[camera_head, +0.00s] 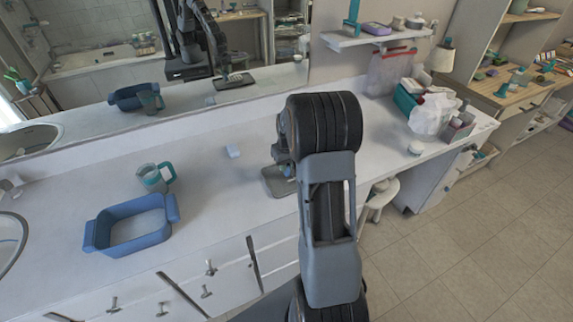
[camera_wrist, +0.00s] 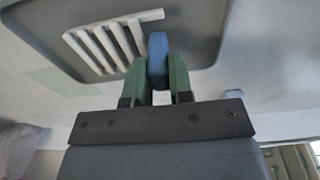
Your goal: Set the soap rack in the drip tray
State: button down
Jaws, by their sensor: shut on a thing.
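The soap rack (camera_wrist: 105,44), with pale slats and a blue upright grip (camera_wrist: 157,46), shows in the wrist view. My gripper (camera_wrist: 159,72) has its two green fingers shut on that blue grip. The grey drip tray (camera_wrist: 207,28), with rounded corners, lies behind the rack in the wrist view, and the slats appear within its outline. I cannot tell whether the rack touches the tray floor. In the head view the tray (camera_head: 276,184) is on the counter, partly hidden by my arm, and my gripper (camera_head: 284,168) is over it, mostly hidden.
A blue handled basket (camera_head: 131,244) and a mug (camera_head: 154,180) stand left on the white counter (camera_head: 215,205). A teal box (camera_head: 405,98) and tissue-like bag (camera_head: 433,115) stand right. The mirror (camera_head: 110,85) runs along the back.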

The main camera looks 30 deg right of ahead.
jog(key=shift+f+b, duration=0.45)
jog(key=shift+f, duration=0.15)
dwell(0.7)
jog(key=c, duration=0.9)
grip_release()
jog(key=shift+r, duration=0.2)
jog(key=shift+s+r+p, duration=0.15)
jog(key=shift+r+p, duration=0.75)
jog(key=shift+r, duration=0.35)
jog(key=shift+s+r+p, duration=0.2)
jog(key=shift+r+p, duration=0.7)
jog(key=shift+r, duration=0.4)
jog(key=shift+s+r+p, duration=0.15)
jog(key=shift+r+p, duration=0.75)
jog(key=shift+r, duration=0.35)
jog(key=shift+s, duration=0.1)
